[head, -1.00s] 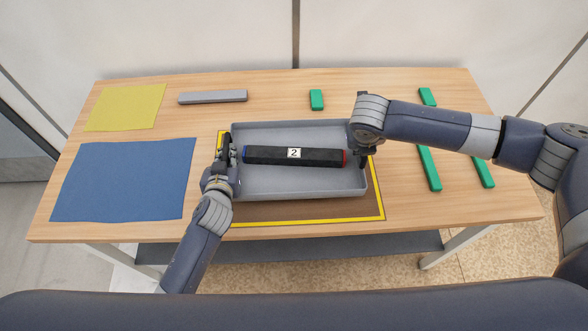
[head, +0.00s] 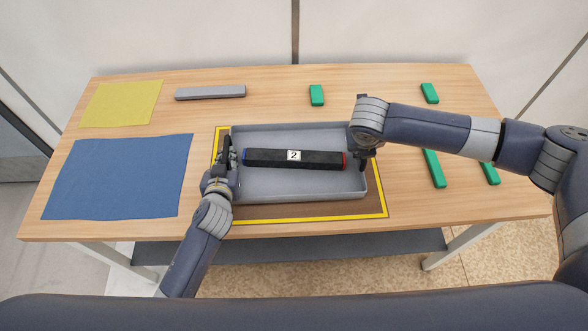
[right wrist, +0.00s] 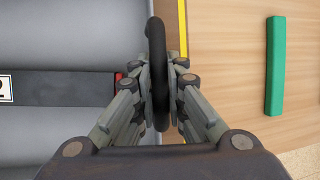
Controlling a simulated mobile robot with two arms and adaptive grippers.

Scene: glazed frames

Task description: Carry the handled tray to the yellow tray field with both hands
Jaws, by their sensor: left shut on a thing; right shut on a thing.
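The grey handled tray (head: 290,136) is level over the yellow-bordered brown field (head: 300,210), whose border shows at the front, left and right. I cannot tell whether it touches the table. A black bar (head: 270,157) labelled "2", with blue and red ends, lies in the tray. My left gripper (head: 229,156) is shut at the tray's left end; the handle there is mostly hidden. My right gripper (head: 364,157) is at the right end. In the right wrist view, its fingers (right wrist: 159,85) are shut on a black handle (right wrist: 157,45).
A yellow mat (head: 122,104) and a blue mat (head: 118,178) lie on the left of the wooden table. A grey bar (head: 210,92) and a small green block (head: 317,95) lie behind the tray. Several green pieces, including a long one (head: 434,169), lie on the right.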

